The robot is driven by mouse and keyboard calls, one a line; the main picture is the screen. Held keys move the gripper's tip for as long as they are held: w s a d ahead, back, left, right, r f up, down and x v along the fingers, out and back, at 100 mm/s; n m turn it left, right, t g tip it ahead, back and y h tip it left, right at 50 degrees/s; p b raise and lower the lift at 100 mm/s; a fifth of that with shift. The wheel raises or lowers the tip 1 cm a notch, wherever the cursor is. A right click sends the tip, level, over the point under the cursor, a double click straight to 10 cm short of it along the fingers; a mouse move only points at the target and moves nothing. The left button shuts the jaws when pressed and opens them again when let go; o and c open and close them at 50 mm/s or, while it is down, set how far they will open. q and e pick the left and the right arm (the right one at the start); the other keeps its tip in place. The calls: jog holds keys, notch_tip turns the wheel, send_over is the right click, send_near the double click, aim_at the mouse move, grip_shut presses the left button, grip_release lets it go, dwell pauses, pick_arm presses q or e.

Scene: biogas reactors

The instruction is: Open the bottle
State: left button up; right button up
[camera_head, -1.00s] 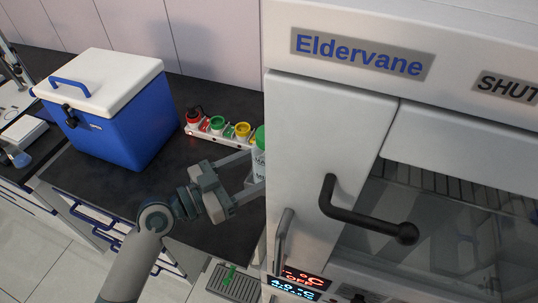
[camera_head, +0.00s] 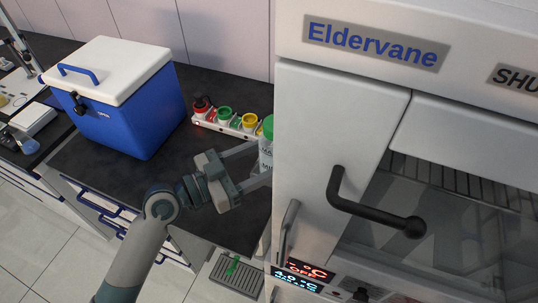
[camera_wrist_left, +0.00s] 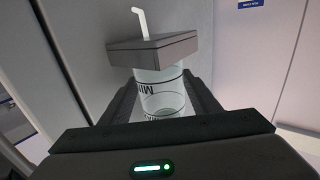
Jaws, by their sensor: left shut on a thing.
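The bottle (camera_head: 265,154) is pale with dark lettering and a green cap (camera_head: 268,126). It is upright, partly hidden by the cabinet's left edge. My left gripper (camera_head: 263,166) is shut on the bottle's body, below the cap. In the left wrist view the clear, lettered bottle (camera_wrist_left: 162,98) sits between the two dark fingers. My right gripper is not in view.
The white Eldervane cabinet (camera_head: 330,110) with a black handle (camera_head: 372,212) stands close on the right. A blue cooler box (camera_head: 125,115) with a white lid is on the dark counter. A row of red, green and yellow buttons (camera_head: 226,117) lies behind the gripper.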

aim_at(260, 151)
pick_arm(q)
jog(key=shift+r, duration=0.6)
jog(key=shift+r+b, duration=0.5)
jog(key=shift+r, duration=0.45)
jog(key=b+v, duration=0.5)
jog(key=v, duration=1.3)
jog(key=shift+r, duration=0.2)
jog(key=o, duration=0.6)
jog(key=c, duration=0.7)
